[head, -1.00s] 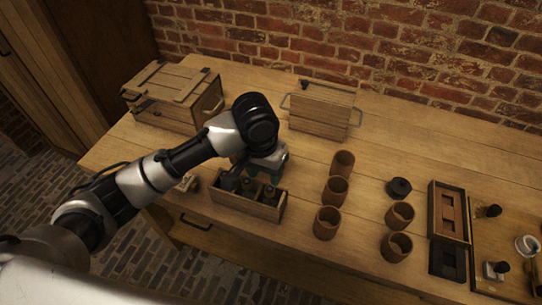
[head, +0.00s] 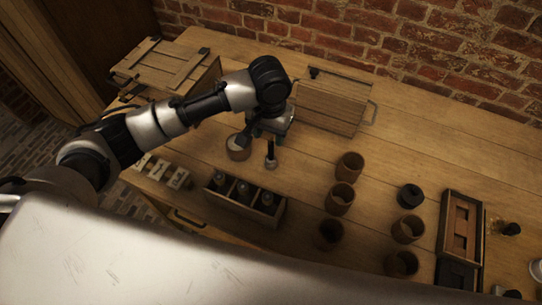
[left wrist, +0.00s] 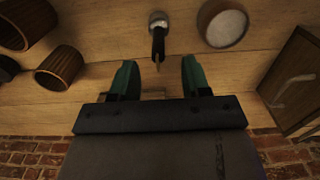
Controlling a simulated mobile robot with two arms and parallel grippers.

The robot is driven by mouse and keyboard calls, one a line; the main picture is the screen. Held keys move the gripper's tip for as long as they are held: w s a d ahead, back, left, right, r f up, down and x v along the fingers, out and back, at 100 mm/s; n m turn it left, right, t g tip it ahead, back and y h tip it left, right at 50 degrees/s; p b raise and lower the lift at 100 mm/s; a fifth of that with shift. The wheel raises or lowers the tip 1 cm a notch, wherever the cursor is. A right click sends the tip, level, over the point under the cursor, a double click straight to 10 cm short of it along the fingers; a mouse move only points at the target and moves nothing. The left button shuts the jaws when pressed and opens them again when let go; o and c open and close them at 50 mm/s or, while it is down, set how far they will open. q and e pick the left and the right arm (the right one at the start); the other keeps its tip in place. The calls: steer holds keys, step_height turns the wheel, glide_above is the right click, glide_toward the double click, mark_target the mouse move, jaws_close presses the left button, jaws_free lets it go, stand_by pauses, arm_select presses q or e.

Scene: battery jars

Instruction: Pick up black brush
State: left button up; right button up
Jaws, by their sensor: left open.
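In the left wrist view the dark stem (left wrist: 158,43) points toward the gap between my fingers. My left gripper (head: 266,138) is open and empty, above and just behind this object. Its two green fingertips show in the left wrist view (left wrist: 159,78), apart from the stem. My right gripper is not in view.
A jar with pale contents (head: 238,153) stands close left of the brush. An open crate of dark bottles (head: 240,215) is in front. Wooden boxes (head: 333,102) stand behind, before the brick wall. Several brown jars (head: 349,166) stand to the right.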

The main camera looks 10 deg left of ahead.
mark_target(271, 142)
arm_select(q)
step_height(271, 142, down, 4)
steer(key=shift+w+d+f+p, duration=0.1)
steer(key=shift+f+p, duration=0.05)
steer(key=shift+p, duration=0.25)
steer(key=shift+f, duration=0.6)
jaws_close()
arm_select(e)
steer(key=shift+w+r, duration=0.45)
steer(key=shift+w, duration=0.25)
